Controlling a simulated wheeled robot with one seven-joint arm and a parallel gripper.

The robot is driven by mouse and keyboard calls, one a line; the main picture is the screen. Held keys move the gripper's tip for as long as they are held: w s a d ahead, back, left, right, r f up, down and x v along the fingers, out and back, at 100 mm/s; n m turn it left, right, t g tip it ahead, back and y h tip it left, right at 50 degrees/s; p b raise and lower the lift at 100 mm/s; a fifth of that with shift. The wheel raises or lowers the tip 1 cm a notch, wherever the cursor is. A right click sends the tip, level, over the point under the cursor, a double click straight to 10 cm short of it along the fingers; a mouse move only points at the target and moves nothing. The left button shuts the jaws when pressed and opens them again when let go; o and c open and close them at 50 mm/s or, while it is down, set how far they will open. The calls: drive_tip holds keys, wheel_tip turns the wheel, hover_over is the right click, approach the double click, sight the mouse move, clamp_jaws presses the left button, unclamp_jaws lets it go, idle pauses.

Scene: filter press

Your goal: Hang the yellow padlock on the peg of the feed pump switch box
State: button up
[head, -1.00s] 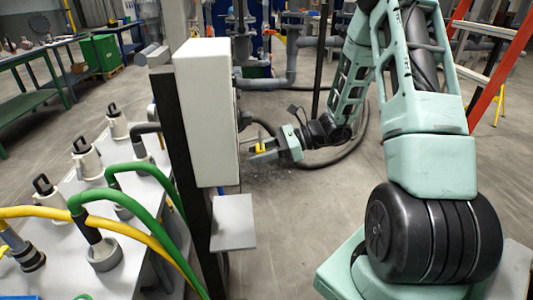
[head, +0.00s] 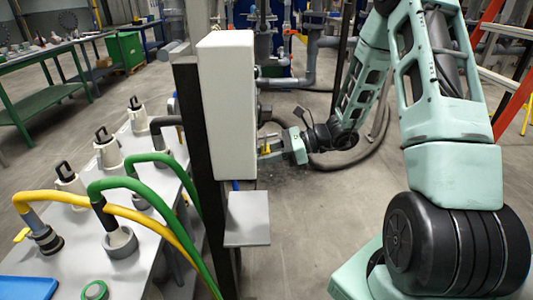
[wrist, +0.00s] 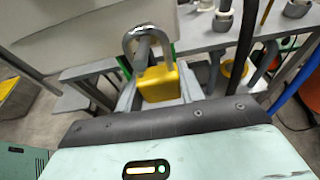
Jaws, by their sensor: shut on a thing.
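My gripper (head: 268,151) is shut on the yellow padlock (wrist: 158,84), which also shows small in the head view (head: 266,148). In the wrist view the padlock's body sits between the grey fingers, with its metal shackle (wrist: 128,42) pointing up toward the box. The pale switch box (head: 226,105) stands on a dark post in the head view. It fills the upper left of the wrist view (wrist: 80,40). My gripper is close beside the box's far right side.
A grey shelf plate (head: 247,219) juts out below the box. A bench (head: 75,262) with green and yellow hoses stands left of the dark post (head: 205,170). A dark hose (head: 345,160) lies on the floor behind my gripper. Open floor lies to the right of the shelf.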

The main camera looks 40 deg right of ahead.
idle(0.4)
drive_tip(key=o, duration=0.9)
drive_tip(key=shift+o, duration=0.2)
drive_tip(key=v, duration=1.7)
drive_tip(key=shift+s+r, duration=0.15)
drive_tip(key=shift+r, duration=0.05)
drive_tip(key=shift+d, duration=0.15)
